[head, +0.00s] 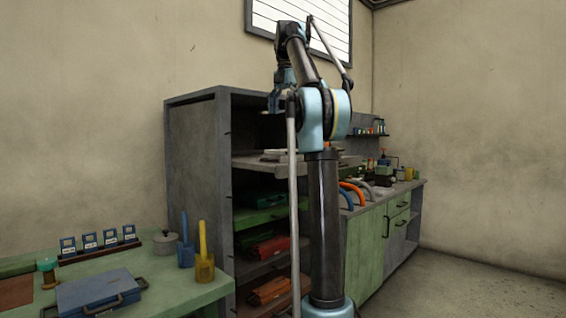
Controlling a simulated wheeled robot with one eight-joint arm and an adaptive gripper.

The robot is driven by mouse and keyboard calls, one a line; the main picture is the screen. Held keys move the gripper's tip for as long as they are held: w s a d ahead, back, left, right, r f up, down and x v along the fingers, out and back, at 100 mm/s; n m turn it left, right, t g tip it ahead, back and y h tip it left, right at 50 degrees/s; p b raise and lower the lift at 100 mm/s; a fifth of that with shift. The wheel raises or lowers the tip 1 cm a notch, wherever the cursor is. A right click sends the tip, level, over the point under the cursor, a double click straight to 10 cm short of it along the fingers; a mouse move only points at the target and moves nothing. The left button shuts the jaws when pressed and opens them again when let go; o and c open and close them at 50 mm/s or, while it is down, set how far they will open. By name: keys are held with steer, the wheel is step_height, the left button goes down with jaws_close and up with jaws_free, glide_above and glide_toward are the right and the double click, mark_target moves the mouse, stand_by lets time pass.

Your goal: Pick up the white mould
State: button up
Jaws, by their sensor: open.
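A small pale, whitish object (274,154), perhaps the white mould, lies on the upper shelf (256,163) of the grey cabinet. It is small and partly hidden behind my arm, so I cannot tell its exact shape. My gripper (272,111) is open and points down, in front of the cabinet's top opening. In the picture it is above the pale object and apart from it. No object shows between its fingers.
The grey cabinet (196,180) has side walls and lower shelves with green (262,214) and red (262,248) items. A green bench (165,278) with tools stands at left. A green counter (368,250) with curved hoses stands at right. Floor shows at far right.

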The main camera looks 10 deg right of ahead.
step_height(320, 180, down, 16)
steer(key=shift+r, duration=0.1)
stand_by(0.8)
steer(key=c, duration=2.2)
steer(key=shift+o, duration=0.2)
steer(key=shift+r, duration=0.1)
